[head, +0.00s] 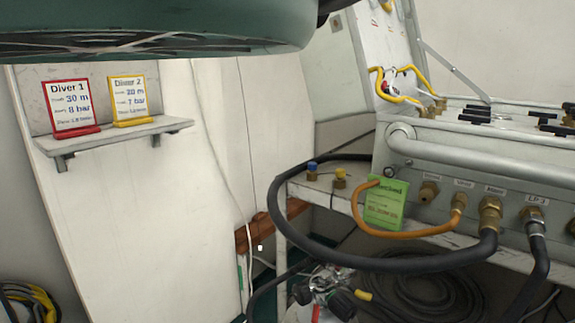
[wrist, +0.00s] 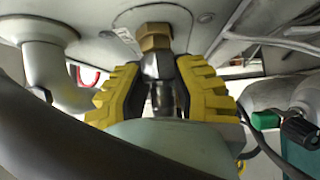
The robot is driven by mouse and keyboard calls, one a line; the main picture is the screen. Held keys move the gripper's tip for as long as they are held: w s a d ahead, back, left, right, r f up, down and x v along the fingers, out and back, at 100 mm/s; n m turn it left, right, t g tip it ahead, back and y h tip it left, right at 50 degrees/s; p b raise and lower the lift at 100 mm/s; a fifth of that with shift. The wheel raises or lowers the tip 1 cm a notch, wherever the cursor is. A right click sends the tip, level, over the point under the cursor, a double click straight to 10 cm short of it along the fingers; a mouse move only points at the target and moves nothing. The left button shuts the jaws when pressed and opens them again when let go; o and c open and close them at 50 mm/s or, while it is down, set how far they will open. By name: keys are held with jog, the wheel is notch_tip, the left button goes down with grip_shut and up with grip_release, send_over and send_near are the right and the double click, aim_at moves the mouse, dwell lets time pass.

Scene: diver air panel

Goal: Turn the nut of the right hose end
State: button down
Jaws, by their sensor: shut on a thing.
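In the wrist view my gripper (wrist: 160,76) has yellow ribbed finger pads on both sides of a dark, shiny hose end (wrist: 160,92) and is shut on it. A brass hex fitting (wrist: 155,38) sits just beyond the fingertips, against the grey panel. I cannot tell whether the held part is the nut itself. The lower part of the hose end is hidden by my gripper body. In the head view my gripper does not show. There, a black hose with a brass nut (head: 490,213) and a black LP 2 hose end (head: 535,222) hang from the panel front (head: 440,160).
A thick white pipe (wrist: 45,65) stands left of my gripper, and a dark hose-like shape (wrist: 60,135) crosses the near lower left. In the head view an orange hose (head: 415,233) and a green tag (head: 385,203) hang at the panel. Coiled hoses (head: 430,295) lie below.

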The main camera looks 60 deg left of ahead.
jog(key=c, duration=0.7)
grip_release()
jog(key=shift+a, duration=0.1)
jog(key=v, duration=1.2)
